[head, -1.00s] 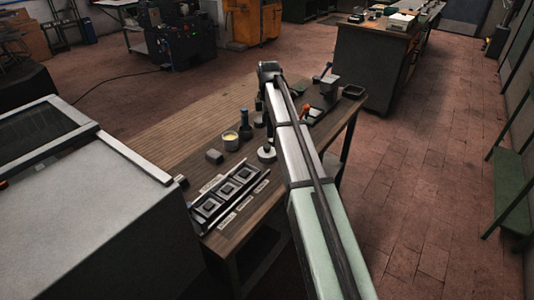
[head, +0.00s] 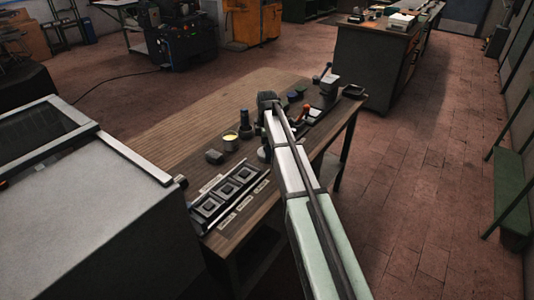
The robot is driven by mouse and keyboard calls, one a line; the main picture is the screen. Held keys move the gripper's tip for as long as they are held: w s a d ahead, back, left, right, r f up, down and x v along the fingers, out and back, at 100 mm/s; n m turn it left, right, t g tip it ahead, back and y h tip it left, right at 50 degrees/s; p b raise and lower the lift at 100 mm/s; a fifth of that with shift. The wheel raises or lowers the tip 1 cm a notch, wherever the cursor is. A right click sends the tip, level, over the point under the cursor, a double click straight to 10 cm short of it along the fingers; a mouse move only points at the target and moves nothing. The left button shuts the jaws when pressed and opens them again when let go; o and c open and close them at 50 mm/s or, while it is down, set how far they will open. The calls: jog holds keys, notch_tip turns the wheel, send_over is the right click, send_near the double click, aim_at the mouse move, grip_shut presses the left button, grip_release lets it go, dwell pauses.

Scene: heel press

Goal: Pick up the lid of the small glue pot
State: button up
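A small pot (head: 230,142) with pale yellow contents stands open on the workbench, left of my arm. A pale, round, lid-like piece (head: 263,155) lies to its right, close against the outline of my arm, which covers part of it. In this view I cannot tell for certain that it is the pot's lid. My arm reaches in from the lower right, and its dark far joint is above the bench. My gripper's fingers are hidden behind the arm, so their hold and their distance from the lid do not show.
A dark bottle (head: 246,124) and a grey block (head: 214,157) stand near the pot. A rack with square compartments (head: 228,191) lies at the bench's near edge. Red-orange and dark items (head: 307,111) crowd the right side. The back left of the workbench (head: 185,115) is clear.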

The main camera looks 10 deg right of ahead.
jog(key=shift+f, duration=0.3)
jog(key=shift+c, duration=0.5)
jog(key=c, duration=0.5)
jog(key=shift+r, duration=0.15)
jog(key=shift+c, duration=0.2)
notch_tip(320, 180, up, 9)
jog(key=shift+a, duration=0.1)
jog(key=w+a+r, duration=0.1)
jog(key=w+a, duration=0.8)
jog(key=a, duration=0.4)
jog(key=shift+w+a+r, duration=0.2)
jog(key=shift+a, duration=0.2)
